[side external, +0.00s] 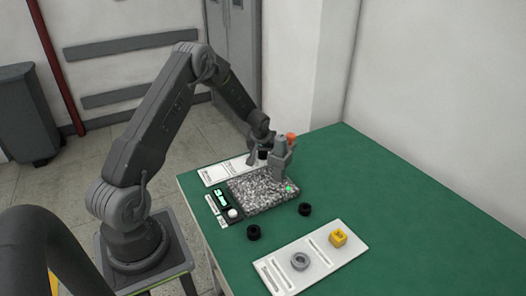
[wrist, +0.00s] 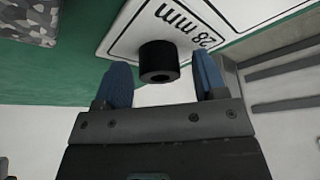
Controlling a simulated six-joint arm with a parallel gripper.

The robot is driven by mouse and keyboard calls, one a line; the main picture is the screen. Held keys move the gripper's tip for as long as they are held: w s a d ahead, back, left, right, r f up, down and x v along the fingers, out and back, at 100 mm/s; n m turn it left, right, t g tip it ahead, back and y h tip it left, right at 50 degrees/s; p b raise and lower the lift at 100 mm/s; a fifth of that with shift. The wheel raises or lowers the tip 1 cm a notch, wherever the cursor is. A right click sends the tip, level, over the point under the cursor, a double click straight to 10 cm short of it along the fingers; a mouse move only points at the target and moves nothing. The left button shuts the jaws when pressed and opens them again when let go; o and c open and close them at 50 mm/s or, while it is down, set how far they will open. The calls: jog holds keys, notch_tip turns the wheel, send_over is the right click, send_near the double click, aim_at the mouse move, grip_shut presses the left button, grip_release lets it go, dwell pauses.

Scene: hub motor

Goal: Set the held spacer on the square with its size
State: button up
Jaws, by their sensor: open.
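A short black spacer (wrist: 158,62) with a hole in its end stands on the white board (wrist: 120,42) at the square marked "28 mm" in the wrist view. My gripper (wrist: 163,85) has its two blue fingertips on either side of the spacer, with a gap on both sides. It is open and holds nothing. In the side external view, my gripper (side external: 257,157) is low over the far white board (side external: 217,174). The spacer shows there as a dark spot (side external: 262,154), partly hidden by the gauge post.
A speckled stone plate (side external: 262,192) with a grey, orange-topped post (side external: 281,155) and a green-lit display (side external: 220,197) sits close by. Black rings (side external: 254,232) (side external: 305,209) lie on the green table. A near white board (side external: 318,262) holds a grey ring (side external: 300,261) and a yellow block (side external: 338,237).

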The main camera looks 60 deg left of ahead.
jog(key=v, duration=1.2)
jog(key=shift+r, duration=0.15)
jog(key=shift+w, duration=0.1)
jog(key=s+d+r+m+t, duration=0.2)
jog(key=s+d+r+m, duration=0.3)
jog(key=d+r, duration=0.95)
jog(key=s+d+r+m+h, duration=0.2)
jog(key=s+d+m, duration=0.3)
jog(key=s+d, duration=0.9)
jog(key=s+h, duration=0.1)
jog(key=s, duration=0.3)
jog(key=shift+r+t, duration=0.3)
